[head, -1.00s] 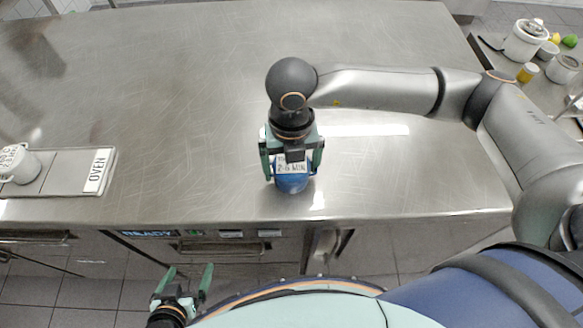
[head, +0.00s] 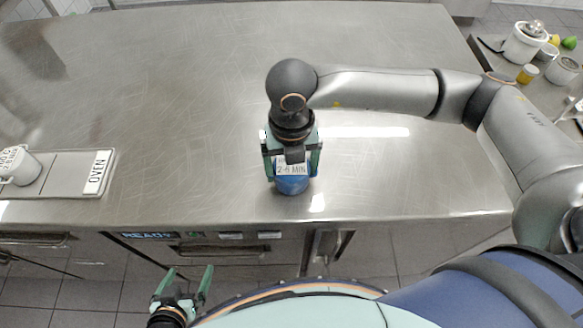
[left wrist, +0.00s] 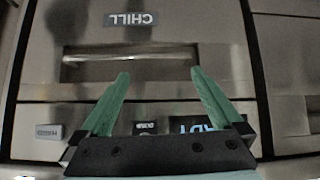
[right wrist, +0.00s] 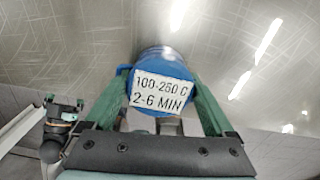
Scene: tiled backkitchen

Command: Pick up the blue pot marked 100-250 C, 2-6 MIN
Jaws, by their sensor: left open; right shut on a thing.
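The blue pot (head: 292,186) is near the front edge of the steel counter. Its white label reads 100-250 C, 2-6 MIN in the right wrist view, where the pot (right wrist: 160,58) sits between the green fingers. My right gripper (head: 292,164) is shut on the pot from above, one finger on each side. I cannot tell whether the pot's base touches the counter. My left gripper (head: 186,277) is open and empty, low in front of the counter. In the left wrist view the left gripper (left wrist: 158,82) faces a drawer front marked CHILL.
A grey panel marked OVEN (head: 66,172) lies at the counter's left, with a white labelled pot (head: 18,165) on it. A side table at the right holds a white lidded pot (head: 524,42), jars and fruit. The counter's middle (head: 180,90) is clear.

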